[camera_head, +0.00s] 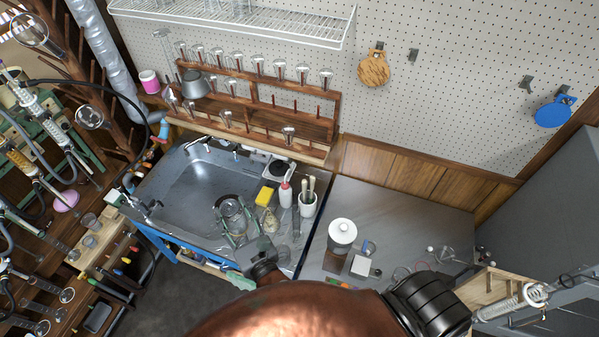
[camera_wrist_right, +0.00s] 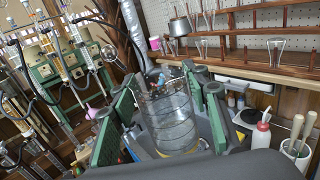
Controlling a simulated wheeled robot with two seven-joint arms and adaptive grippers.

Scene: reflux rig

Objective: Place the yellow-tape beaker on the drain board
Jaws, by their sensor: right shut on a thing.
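My right gripper (camera_head: 236,222) is shut on a clear glass beaker (camera_head: 231,207), held over the right part of the steel sink. In the right wrist view the beaker (camera_wrist_right: 168,118) stands between two green finger pads, its rim up. A small yellow patch shows near its base; I cannot tell whether it is the tape. The steel surface right of the basin appears to be the drain board (camera_head: 284,243), partly hidden by the gripper. My left gripper is not in view.
A yellow sponge (camera_head: 265,196), a white wash bottle (camera_head: 285,195) and a white pot of pestles (camera_head: 307,204) stand right of the basin, close to the gripper. A wooden peg rack (camera_head: 258,125) with glassware hangs behind. The sink basin (camera_head: 190,190) looks clear on the left.

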